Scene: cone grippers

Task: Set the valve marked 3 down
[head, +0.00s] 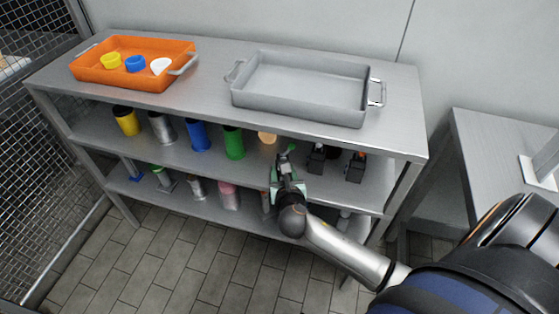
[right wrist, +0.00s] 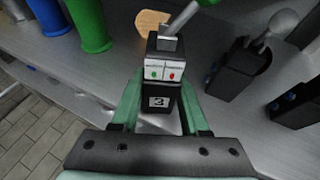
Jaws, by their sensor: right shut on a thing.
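The valve marked 3 (right wrist: 162,85) is a black block with a grey lever on top, a label with a green and a red dot, and a white 3 plate. It stands between the green fingers of my right gripper (right wrist: 160,112), which is shut on it. In the head view my right gripper (head: 287,170) is at the front of the middle shelf (head: 175,147) and mostly hides the valve. Whether the valve's base touches the shelf cannot be told. My left gripper is not in view.
Two more black valves (head: 316,158) (head: 355,168) stand right of my right gripper. Green (head: 233,143), blue (head: 199,136) and other cylinders stand left. An orange tray (head: 92,75) with cups and an empty grey tray (head: 300,107) sit on top.

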